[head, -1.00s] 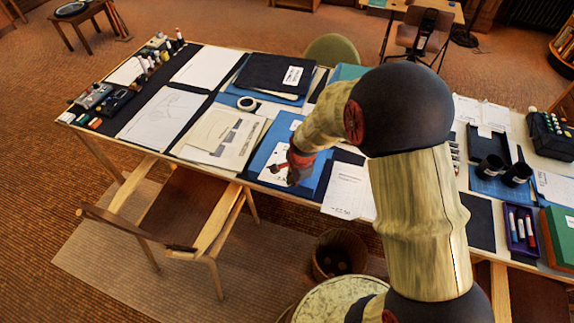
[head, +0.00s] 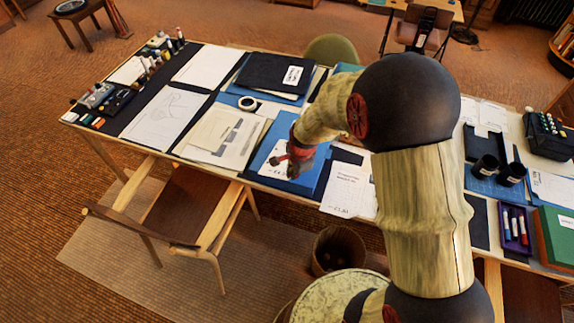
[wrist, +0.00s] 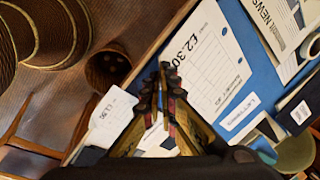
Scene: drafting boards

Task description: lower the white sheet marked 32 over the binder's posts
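A white sheet (wrist: 208,68) with a printed grid and large figures that look like £2.30 lies over a blue surface (wrist: 262,75) in the wrist view. In the head view this sheet (head: 272,160) is partly hidden by my gripper (head: 293,166). My gripper also shows in the wrist view (wrist: 163,70), with its fingertips close together at the sheet's near edge. I cannot tell whether the sheet is pinched between them. I read no 32 on any sheet, and no binder posts can be made out.
Another white sheet (head: 348,190) lies to the right at the table's front edge. Printed papers (head: 222,135) and a tape roll (head: 247,103) lie to the left. A wooden chair (head: 185,215) and a bin (head: 338,250) stand in front.

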